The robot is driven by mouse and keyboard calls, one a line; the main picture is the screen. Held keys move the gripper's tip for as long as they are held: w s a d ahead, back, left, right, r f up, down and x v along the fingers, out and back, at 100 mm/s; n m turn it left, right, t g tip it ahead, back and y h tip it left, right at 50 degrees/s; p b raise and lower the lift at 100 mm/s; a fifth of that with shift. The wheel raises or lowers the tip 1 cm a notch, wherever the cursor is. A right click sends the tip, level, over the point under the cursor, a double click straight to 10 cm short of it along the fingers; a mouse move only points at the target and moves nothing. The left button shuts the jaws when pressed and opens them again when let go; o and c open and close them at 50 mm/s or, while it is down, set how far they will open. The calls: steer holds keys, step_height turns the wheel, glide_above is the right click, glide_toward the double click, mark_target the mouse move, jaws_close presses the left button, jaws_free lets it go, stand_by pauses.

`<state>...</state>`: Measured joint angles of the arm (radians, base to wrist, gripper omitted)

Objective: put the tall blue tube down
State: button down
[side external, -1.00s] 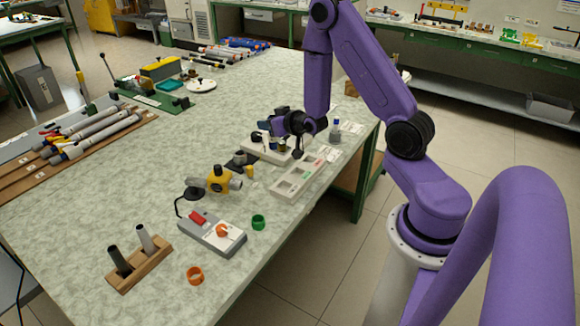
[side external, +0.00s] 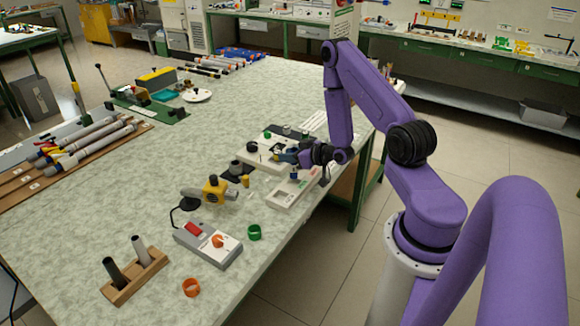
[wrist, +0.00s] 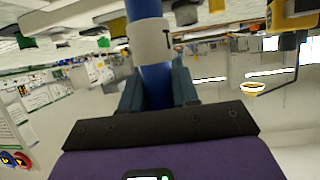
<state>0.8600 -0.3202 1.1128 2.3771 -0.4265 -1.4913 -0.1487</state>
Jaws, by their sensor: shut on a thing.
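The tall blue tube (wrist: 143,9) fills the top middle of the wrist view, with a white band (wrist: 152,40) marked with a dark letter around it. My gripper (wrist: 157,88) is shut on the tube below this band. The tube's far end runs out of the wrist view. In the side view my gripper (side external: 284,156) is low over the bench's right part, beside the pale tray (side external: 283,196). The tube is small and partly hidden there, and I cannot tell whether its end touches anything.
A grey box with a red switch (side external: 207,243), a yellow device (side external: 213,190), a green ring (side external: 254,232) and an orange ring (side external: 191,287) lie nearer. A wooden block (side external: 140,280) holds two tubes. The bench middle is clear.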

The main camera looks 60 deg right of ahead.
mark_target(290, 165)
steer(key=shift+f, duration=1.8)
steer(key=shift+f, duration=0.15)
steer(key=c, duration=0.8)
jaws_free()
steer(key=shift+c, duration=0.2)
steer(key=v, duration=0.7)
steer(key=shift+s+r, duration=0.25)
